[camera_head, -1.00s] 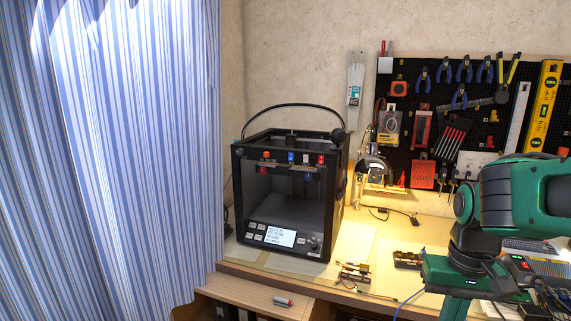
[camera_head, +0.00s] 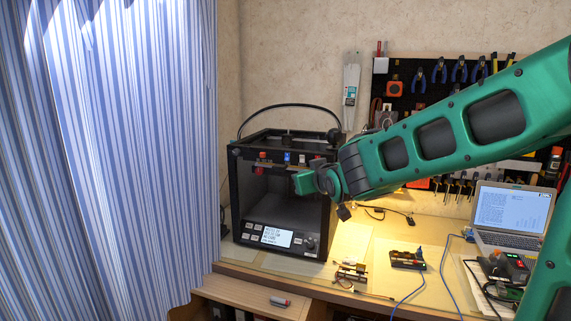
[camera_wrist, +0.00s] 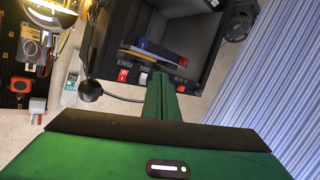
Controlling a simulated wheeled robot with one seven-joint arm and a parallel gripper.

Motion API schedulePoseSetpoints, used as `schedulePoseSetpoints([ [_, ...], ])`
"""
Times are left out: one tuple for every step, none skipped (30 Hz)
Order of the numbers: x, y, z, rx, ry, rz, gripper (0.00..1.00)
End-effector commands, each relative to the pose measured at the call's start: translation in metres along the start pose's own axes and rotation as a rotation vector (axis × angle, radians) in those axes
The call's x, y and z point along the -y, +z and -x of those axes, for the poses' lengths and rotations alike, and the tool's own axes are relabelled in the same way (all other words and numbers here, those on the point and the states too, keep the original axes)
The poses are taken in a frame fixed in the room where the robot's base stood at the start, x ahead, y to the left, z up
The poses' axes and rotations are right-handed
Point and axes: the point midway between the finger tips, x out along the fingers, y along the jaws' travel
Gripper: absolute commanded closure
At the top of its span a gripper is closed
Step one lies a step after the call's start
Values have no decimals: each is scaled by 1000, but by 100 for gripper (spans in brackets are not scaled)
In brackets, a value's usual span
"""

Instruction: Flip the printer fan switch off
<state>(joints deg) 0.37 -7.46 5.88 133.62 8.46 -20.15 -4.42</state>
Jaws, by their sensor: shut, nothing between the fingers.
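The black 3D printer (camera_head: 243,200) stands on the bench with a row of switches along its top front. A red switch (camera_head: 263,156) and a blue switch (camera_head: 288,157) show there; the right end of the row is partly hidden by my arm. My gripper (camera_head: 301,183) is in front of the printer's upper front, just below the row. In the wrist view, my green gripper (camera_wrist: 160,78) is shut and empty, its tip near the row. A red switch (camera_wrist: 123,75) beside the word POWER shows left of the tip. I cannot tell which switch is the fan's or its position.
A striped curtain (camera_head: 110,150) hangs at the left. A spool-like black part (camera_wrist: 237,20) and a cable lie around the printer in the wrist view. Small electronics (camera_head: 350,273) and a laptop (camera_head: 510,217) are on the bench. The tool pegboard (camera_head: 425,100) is behind my arm.

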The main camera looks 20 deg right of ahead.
Motion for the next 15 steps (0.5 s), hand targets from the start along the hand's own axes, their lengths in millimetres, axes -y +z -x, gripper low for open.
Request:
schedulePoseSetpoints([
  [16, -16, -7, -60, -22, 10, 100],
  [24, -25, -9, -95, -34, 14, 100],
  [34, -36, -11, -137, -46, 19, 100],
  [40, -44, -12, -165, -54, 21, 100],
  [45, -50, -13, -191, -62, 23, 100],
  [52, -58, -14, -218, -70, 24, 100],
  [55, -61, -14, -234, -75, 25, 100],
  [58, -65, -14, -249, -79, 26, 100],
  [61, -68, -14, -263, -83, 26, 100],
  [63, -71, -14, -271, -85, 27, 100],
  [64, -72, -14, -276, -86, 27, 100],
  [65, -73, -14, -280, -87, 27, 100],
  [65, -73, -14, -281, -87, 27, 100],
  [65, -74, -14, -282, -87, 27, 100],
  [65, -73, -14, -281, -87, 27, 100],
])
